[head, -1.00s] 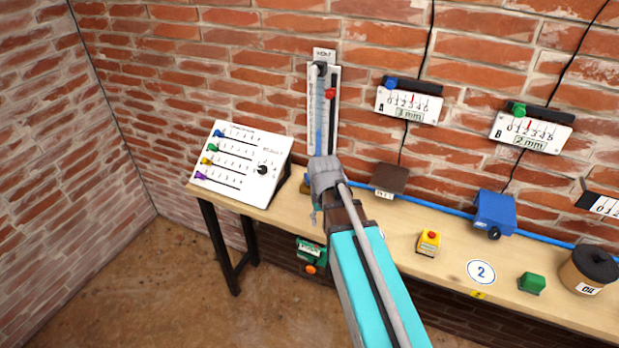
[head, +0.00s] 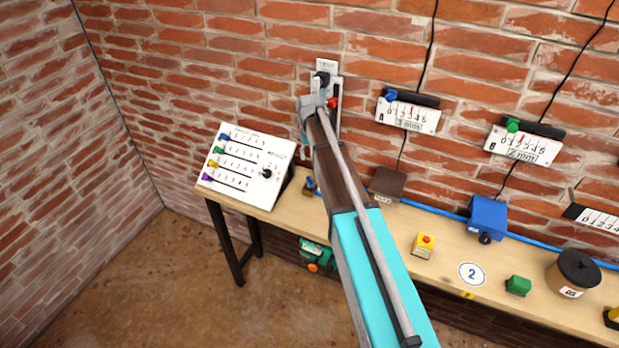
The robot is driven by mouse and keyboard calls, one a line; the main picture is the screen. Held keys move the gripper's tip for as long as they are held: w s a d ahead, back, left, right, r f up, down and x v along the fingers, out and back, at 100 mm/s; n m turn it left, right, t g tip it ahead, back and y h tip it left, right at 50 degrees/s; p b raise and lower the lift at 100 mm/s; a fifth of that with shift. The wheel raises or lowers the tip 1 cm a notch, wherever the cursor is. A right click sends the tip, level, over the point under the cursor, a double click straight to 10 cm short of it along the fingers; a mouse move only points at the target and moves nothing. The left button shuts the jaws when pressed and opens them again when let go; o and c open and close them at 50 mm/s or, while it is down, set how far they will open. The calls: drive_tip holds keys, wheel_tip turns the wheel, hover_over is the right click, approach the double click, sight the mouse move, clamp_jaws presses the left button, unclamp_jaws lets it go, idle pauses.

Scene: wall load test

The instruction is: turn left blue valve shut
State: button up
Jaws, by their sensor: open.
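A small brass valve with a blue handle (head: 310,186) stands on the bench at the left end of the blue pipe (head: 435,209), just left of my arm. The handle looks roughly upright, but it is too small to tell its exact angle. My gripper (head: 304,126) is in front of the wall gauge, above and apart from the valve. It is open, with nothing seen in it; its fingers are small and partly hidden by my arm. My arm hides part of the pipe right of the valve.
A white slider panel (head: 245,165) stands at the bench's left end. The tall gauge (head: 327,67) is behind my gripper. A brown box (head: 387,183), blue box (head: 488,216) and yellow button box (head: 423,246) stand right of my arm on the bench (head: 405,222).

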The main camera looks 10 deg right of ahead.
sight(310, 180)
drive_tip(key=shift+f, duration=0.2)
wheel_tip(310, 180, down, 12)
drive_tip(key=b, duration=1.2)
drive_tip(key=shift+r, duration=0.2)
drive_tip(key=shift+c, duration=0.2)
clamp_jaws()
idle(0.4)
